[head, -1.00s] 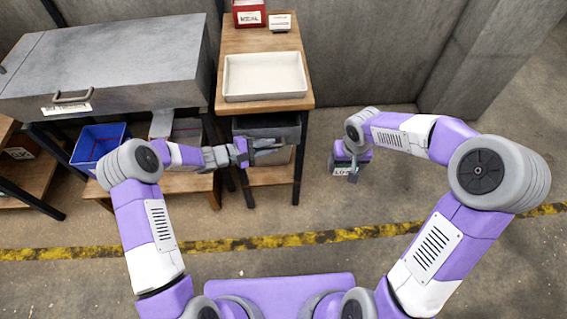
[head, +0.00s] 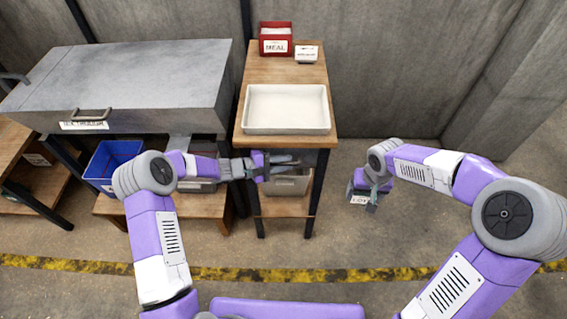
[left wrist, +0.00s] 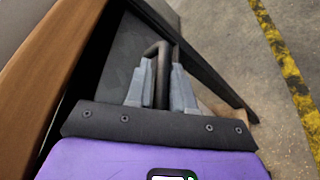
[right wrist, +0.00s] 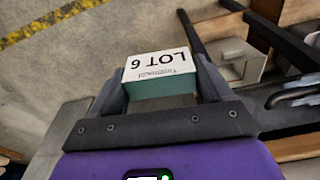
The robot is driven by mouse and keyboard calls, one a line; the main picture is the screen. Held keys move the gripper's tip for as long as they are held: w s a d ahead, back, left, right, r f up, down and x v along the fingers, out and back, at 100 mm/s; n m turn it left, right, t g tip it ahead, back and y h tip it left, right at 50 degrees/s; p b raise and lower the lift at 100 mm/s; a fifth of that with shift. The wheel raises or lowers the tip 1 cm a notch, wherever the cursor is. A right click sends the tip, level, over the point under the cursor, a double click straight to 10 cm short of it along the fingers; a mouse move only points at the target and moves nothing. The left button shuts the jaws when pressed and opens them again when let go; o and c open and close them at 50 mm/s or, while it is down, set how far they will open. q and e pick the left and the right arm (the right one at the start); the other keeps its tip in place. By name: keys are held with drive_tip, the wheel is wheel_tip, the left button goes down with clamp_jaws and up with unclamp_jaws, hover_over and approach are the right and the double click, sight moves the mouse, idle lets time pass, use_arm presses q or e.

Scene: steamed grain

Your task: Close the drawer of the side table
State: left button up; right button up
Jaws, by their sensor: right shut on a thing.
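The side table (head: 258,70) stands in the middle of the head view. Its grey drawer (head: 309,157) is under the top, mostly hidden behind my left gripper, so how far it stands out is unclear. My left gripper (head: 290,163) is at the drawer front. In the left wrist view the dark drawer handle (left wrist: 162,72) lies between its fingers (left wrist: 160,90); whether they clamp it is unclear. My right gripper (head: 368,203), right of the table, is shut on a small box labelled LOT 6 (right wrist: 160,68).
A white tray (head: 287,131), a red MEAL box (head: 276,40) and a small labelled card (head: 307,54) are on the tabletop. A grey steamer cabinet (head: 130,80) stands left, with a blue bin (head: 108,163) below. The floor at right is clear.

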use_arm(q)
drive_tip(key=shift+w+a+r, duration=0.1)
drive_tip(key=shift+w, duration=0.1)
drive_tip(key=shift+a, duration=0.2)
use_arm(e)
drive_tip(key=shift+w, duration=0.1)
wheel_tip(320, 180, up, 3)
drive_tip(key=p, duration=0.3)
drive_tip(key=shift+f, duration=0.1)
use_arm(q)
drive_tip(key=v, duration=1.1)
drive_tip(key=shift+s+a, duration=0.2)
drive_tip(key=shift+s, duration=0.1)
drive_tip(key=shift+s, duration=0.1)
